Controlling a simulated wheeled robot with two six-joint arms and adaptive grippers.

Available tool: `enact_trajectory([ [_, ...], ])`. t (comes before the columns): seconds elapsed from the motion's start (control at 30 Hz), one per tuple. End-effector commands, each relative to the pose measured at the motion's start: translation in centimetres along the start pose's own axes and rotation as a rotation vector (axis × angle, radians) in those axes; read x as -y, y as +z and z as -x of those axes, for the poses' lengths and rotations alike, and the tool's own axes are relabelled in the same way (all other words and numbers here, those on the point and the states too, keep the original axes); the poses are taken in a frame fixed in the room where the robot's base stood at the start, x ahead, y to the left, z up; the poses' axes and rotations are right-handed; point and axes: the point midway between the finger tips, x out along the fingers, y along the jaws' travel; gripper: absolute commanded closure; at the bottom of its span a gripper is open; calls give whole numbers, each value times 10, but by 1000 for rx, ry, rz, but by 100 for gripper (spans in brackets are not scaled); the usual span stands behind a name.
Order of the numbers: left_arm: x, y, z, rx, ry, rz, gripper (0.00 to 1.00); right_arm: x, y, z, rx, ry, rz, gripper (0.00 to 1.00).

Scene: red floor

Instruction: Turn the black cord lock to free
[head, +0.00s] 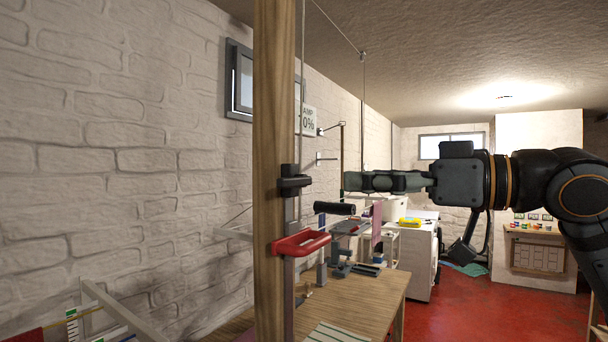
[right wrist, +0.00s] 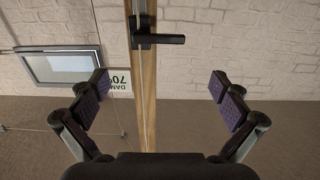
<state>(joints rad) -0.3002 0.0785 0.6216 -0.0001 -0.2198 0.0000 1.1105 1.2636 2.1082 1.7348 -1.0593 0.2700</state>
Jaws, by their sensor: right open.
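A black cord lock (head: 295,185) is mounted on the upright wooden post (head: 273,120) in the head view. In the right wrist view the black lock (right wrist: 158,39) has a bar sticking out sideways to the right. My right gripper (head: 352,182) reaches in from the right, its fingertips a short way right of the lock in the head view. In the right wrist view my right gripper (right wrist: 162,92) is open and empty, its fingers wide apart on either side of the post. My left gripper is not in view.
A thin cord (head: 300,110) runs along the post. A cluttered wooden workbench (head: 350,300) stands below. Open red floor (head: 470,310) lies to the right.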

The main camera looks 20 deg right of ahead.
Motion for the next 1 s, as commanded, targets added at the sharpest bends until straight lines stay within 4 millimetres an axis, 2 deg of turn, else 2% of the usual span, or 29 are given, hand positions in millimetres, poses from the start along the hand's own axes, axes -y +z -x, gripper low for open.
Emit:
enact_trajectory([
  [0.17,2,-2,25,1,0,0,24,0,-7,-21,3,-4,-4,0],
  [0.3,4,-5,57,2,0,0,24,0,-11,-50,1,-8,-7,0],
  [0.47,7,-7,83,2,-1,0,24,0,-10,-79,-2,-7,-8,0],
  [0.7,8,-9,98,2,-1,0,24,-1,-4,-100,-4,-3,-3,0],
  [1.0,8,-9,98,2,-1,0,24,-1,0,-105,-2,0,-2,0],
])
